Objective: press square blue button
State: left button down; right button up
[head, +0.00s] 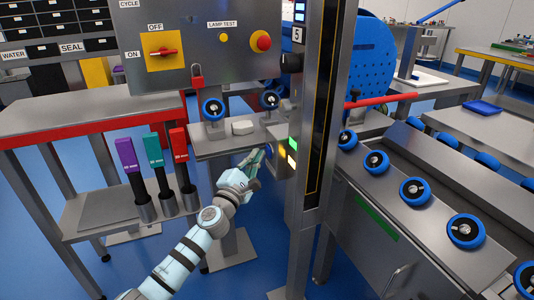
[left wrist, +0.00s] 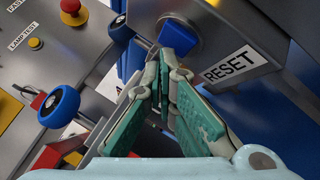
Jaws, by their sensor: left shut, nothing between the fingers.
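The square blue button (left wrist: 178,38) is in the left wrist view, on a grey panel beside a white RESET label (left wrist: 233,66). My left gripper (left wrist: 165,72) is shut and empty, with its green fingers pointing at the button. The fingertips overlap the button's lower part in that view, and I cannot tell whether they touch it. In the head view my left gripper (head: 260,156) is at the left face of the small panel box on the grey post, and mostly hides the button there. My right gripper is not in view.
A lit yellow light (head: 282,154) and green and white lights (head: 293,146) are on the box by the post (head: 318,120). The upper control panel (head: 195,45) hangs above.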

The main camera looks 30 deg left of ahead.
pick_arm(q)
jog(key=shift+w, duration=0.1)
jog(key=shift+w+d, duration=0.25)
dwell(0.4)
jog(key=shift+s+a, duration=0.2)
jog(key=shift+s, duration=0.1)
